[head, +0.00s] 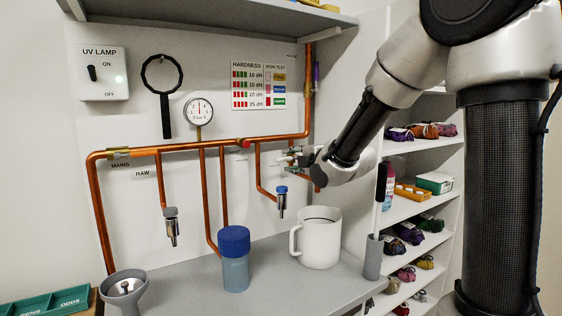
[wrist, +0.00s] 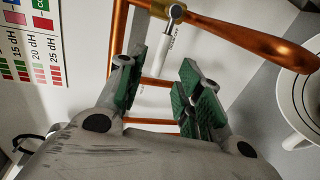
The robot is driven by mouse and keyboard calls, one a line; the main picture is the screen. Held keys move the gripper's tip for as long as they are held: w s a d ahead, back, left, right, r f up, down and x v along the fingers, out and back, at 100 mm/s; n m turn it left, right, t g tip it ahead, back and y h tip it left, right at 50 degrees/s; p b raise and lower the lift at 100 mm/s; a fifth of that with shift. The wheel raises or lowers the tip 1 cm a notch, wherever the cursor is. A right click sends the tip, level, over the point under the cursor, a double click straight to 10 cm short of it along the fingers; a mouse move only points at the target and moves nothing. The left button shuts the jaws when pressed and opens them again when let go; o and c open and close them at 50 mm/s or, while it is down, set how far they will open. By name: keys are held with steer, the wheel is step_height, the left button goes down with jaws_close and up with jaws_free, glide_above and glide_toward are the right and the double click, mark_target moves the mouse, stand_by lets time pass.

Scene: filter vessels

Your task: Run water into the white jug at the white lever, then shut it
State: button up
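The white jug (head: 322,243) stands upright on the grey counter, its handle to the left. Its rim also shows at the right edge of the wrist view (wrist: 310,120). My gripper (head: 290,158) is above and behind the jug, close to the copper pipes on the wall. In the wrist view my gripper (wrist: 160,85) has its green-padded fingers apart with nothing between them. A white lever (wrist: 168,38) on a copper pipe lies just beyond the fingertips, apart from them. In the head view my gripper hides that lever. I cannot see into the jug well enough to tell any water.
A blue-topped tap (head: 281,195) hangs just left of the jug, and another tap (head: 171,225) further left. A blue-lidded container (head: 235,260) and a grey funnel-like vessel (head: 124,287) stand on the counter. A grey cylinder (head: 373,257) stands right of the jug. Shelves (head: 425,205) lie beyond.

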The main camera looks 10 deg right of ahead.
mark_target(283, 160)
steer(key=x, duration=0.7)
steer(key=shift+w, duration=0.1)
jaws_close()
